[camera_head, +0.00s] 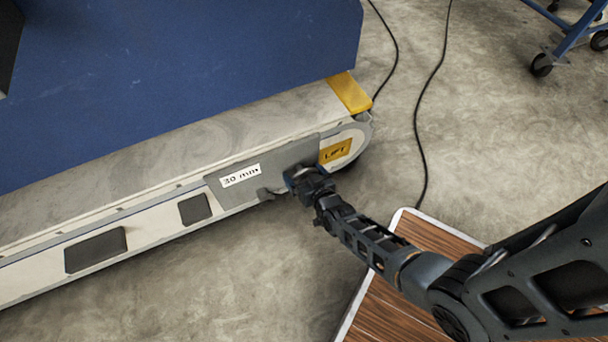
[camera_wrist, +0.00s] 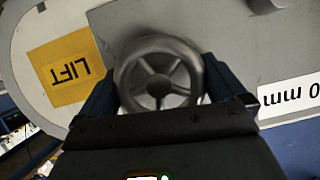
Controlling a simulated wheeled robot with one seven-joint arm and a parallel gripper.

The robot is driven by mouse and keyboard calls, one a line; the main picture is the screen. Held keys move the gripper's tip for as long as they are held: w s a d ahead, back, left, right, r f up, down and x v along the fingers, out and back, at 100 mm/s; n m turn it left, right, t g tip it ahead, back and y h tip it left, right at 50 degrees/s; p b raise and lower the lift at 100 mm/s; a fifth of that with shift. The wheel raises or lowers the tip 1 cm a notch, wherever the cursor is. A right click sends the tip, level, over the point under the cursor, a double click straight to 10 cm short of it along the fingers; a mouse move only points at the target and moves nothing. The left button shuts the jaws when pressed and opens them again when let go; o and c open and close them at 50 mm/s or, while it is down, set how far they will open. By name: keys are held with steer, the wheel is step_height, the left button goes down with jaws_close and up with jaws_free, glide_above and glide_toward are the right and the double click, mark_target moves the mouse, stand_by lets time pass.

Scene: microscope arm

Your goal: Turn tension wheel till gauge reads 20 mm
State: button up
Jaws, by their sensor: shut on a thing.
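The tension wheel (camera_wrist: 159,84) is a grey metal handwheel with spokes, mounted on the side plate (camera_head: 240,186) near the rounded end of the long machine beam. My gripper (camera_head: 304,178) is at the wheel and hides most of it in the head view. In the wrist view its two dark fingers are on opposite sides of the wheel rim, shut on it. The gauge label (camera_head: 240,176) is white with black text and appears to read 30 mm in the head view. In the wrist view the label (camera_wrist: 291,98) is upside down and cut off, showing "0 mm".
A yellow LIFT sign (camera_head: 335,152) is beside the wheel and a yellow block (camera_head: 349,93) tops the beam end. A blue panel (camera_head: 180,70) stands behind. A wood-topped surface (camera_head: 437,236) lies under my arm. Black cables (camera_head: 424,110) cross the floor. A blue wheeled cart (camera_head: 572,42) is far right.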

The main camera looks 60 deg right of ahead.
steer(key=shift+f, duration=0.15)
steer(key=shift+a+m+t+y+b, duration=0.1)
steer(key=shift+m+t+y+b, duration=0.35)
steer(key=shift+b, duration=0.65)
steer(key=shift+m+y+b, duration=0.45)
steer(key=shift+m+b, duration=0.15)
steer(key=shift+m, duration=0.25)
steer(key=m+t, duration=0.1)
steer(key=m, duration=0.1)
steer(key=m+t+y, duration=0.1)
steer(key=m, duration=0.1)
steer(key=shift+m+t+y, duration=0.3)
steer(key=shift+t, duration=0.05)
steer(key=m+t, duration=0.2)
steer(key=m, duration=0.3)
steer(key=shift+m+t, duration=0.5)
steer(key=shift+m, duration=0.6)
steer(key=shift+s+m+t, duration=0.1)
steer(key=shift+m+t, duration=0.4)
steer(key=shift+m, duration=1.1)
steer(key=o, duration=0.6)
